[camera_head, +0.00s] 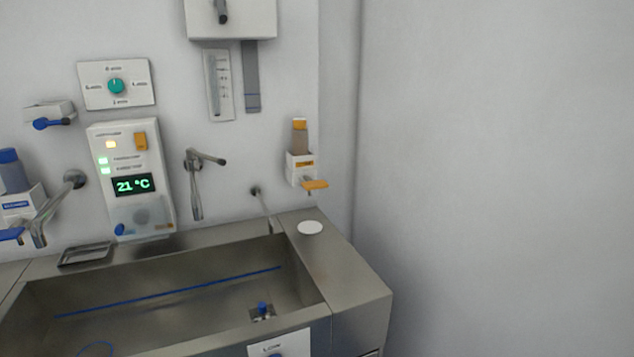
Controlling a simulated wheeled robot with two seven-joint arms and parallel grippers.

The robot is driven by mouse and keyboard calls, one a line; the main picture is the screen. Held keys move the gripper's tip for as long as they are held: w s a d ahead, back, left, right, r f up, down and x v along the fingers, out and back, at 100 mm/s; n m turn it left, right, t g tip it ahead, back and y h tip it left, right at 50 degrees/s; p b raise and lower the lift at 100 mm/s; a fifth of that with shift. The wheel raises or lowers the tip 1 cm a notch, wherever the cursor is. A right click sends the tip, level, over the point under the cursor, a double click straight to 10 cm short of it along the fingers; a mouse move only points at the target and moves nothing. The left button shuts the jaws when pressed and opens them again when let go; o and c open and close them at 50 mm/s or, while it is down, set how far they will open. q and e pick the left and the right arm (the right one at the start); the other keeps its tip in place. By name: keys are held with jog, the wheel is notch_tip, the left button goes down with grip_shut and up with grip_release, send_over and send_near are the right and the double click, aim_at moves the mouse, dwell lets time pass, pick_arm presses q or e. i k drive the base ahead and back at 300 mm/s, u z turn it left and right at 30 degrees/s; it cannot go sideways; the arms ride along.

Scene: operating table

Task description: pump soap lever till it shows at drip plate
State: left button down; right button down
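A soap dispenser (299,158) with a white body and an orange-capped bottle is fixed to the wall at the right. Its orange lever (315,184) sticks out at the front, with a small spout under it. A white round drip plate (310,228) lies on the steel rim below the lever; I see no soap on it at this size. A second dispenser (19,200) with a blue bottle is at the left edge, with a blue lever (11,234). Neither of my grippers is in view.
A steel sink (170,290) fills the lower part. A faucet (197,180), a second faucet (58,205), and a panel reading 21 °C (133,184) are on the wall. A metal dish (86,254) lies on the rear ledge. The right side is bare wall.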

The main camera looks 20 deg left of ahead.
aim_at(310, 185)
jog(key=i, duration=0.5)
jog(key=u, duration=1.95)
